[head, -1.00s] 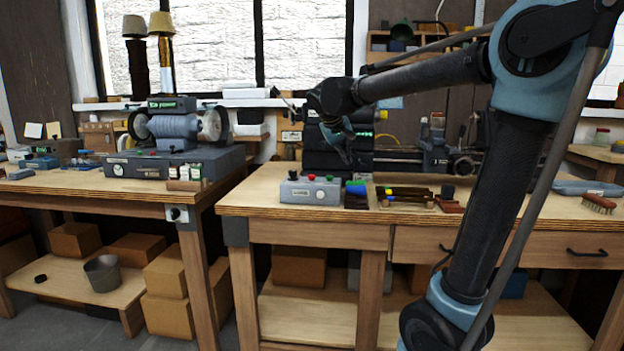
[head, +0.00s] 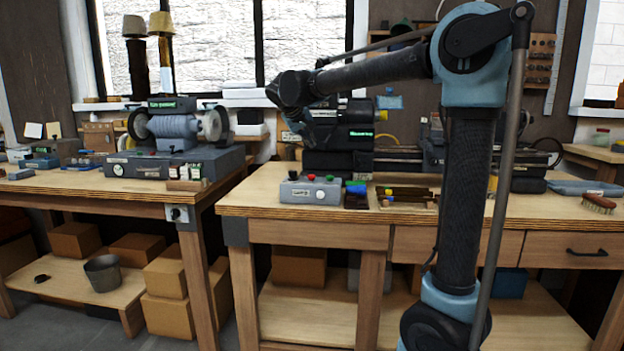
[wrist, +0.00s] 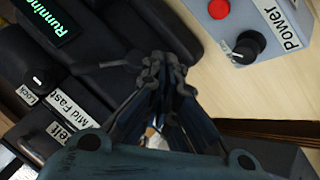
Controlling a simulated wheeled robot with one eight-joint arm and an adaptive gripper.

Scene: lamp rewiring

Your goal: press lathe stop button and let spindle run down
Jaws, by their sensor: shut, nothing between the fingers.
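The lathe (head: 335,155) stands at the back of the right bench, with a dark headstock and a lit green display. In the wrist view that display (wrist: 52,18) reads "Running". A grey control box (head: 311,190) with several coloured controls sits at the bench front. In the wrist view, part of a control box (wrist: 240,25) shows a red button (wrist: 218,9) and a black knob labelled "Power". My gripper (wrist: 163,68) is shut and empty, apart from the red button, between headstock and box in the picture. In the head view its fingers are hard to make out.
A buffing machine (head: 172,140) stands on the left bench (head: 95,188). Small trays of parts (head: 405,195) lie right of the control box, and a brush (head: 598,203) lies at the far right. The bench top (head: 255,195) left of the control box is bare.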

